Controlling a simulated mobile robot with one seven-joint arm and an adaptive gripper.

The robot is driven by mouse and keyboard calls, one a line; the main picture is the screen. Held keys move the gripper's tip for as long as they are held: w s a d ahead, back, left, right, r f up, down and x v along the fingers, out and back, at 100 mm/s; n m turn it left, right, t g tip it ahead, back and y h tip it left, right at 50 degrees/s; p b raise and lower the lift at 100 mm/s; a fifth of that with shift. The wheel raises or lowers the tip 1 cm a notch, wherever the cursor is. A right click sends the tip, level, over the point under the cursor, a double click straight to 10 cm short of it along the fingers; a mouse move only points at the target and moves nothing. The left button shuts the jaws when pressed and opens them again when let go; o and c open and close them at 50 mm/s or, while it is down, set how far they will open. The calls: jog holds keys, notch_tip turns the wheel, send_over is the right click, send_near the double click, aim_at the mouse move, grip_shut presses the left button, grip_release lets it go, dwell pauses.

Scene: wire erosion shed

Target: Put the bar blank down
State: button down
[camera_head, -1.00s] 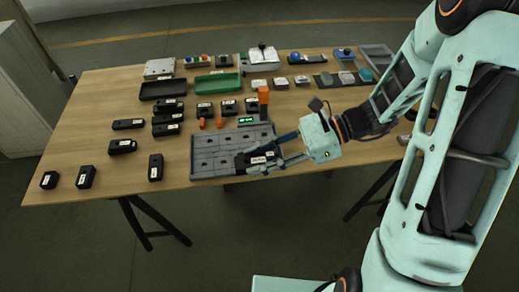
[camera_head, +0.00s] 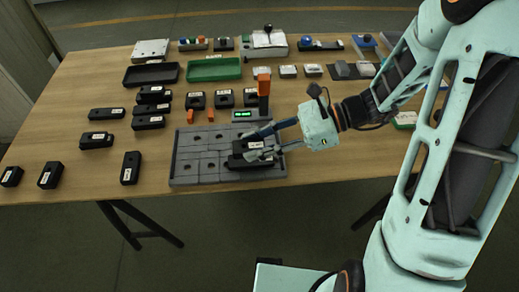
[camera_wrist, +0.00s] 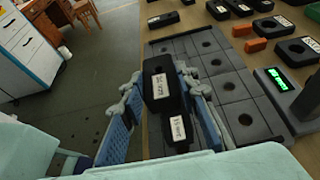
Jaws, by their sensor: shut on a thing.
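The bar blank (camera_wrist: 165,100) is a black block with white labels, held between my fingers. In the head view the blank (camera_head: 240,162) is over the right part of a grey plate (camera_head: 197,172) with several holes. My gripper (camera_head: 258,147) reaches in from the right and is shut on it. In the wrist view the two blue-grey fingers of my gripper (camera_wrist: 160,110) lie along its sides. The plate (camera_wrist: 240,107) shows behind and to the right of it. I cannot tell whether the blank touches the plate.
A post with an orange top (camera_head: 263,82) and a green display (camera_head: 243,115) stand close behind the plate. Several black labelled blocks (camera_head: 148,122) lie to the left. A green tray (camera_head: 213,69) and a black tray (camera_head: 151,74) lie further back. The table's front edge is close.

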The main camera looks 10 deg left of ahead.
jog(key=shift+w+f+b, duration=0.15)
jog(key=shift+f+b, duration=0.75)
jog(key=shift+f, duration=0.05)
jog(key=shift+w+f+b, duration=0.15)
jog(key=shift+f+b, duration=0.7)
jog(key=shift+f, duration=0.1)
jog(key=shift+r, duration=0.1)
jog(key=c, duration=1.5)
grip_release()
jog(key=p+v, duration=0.2)
jog(key=v, duration=1)
jog(key=shift+p, duration=0.3)
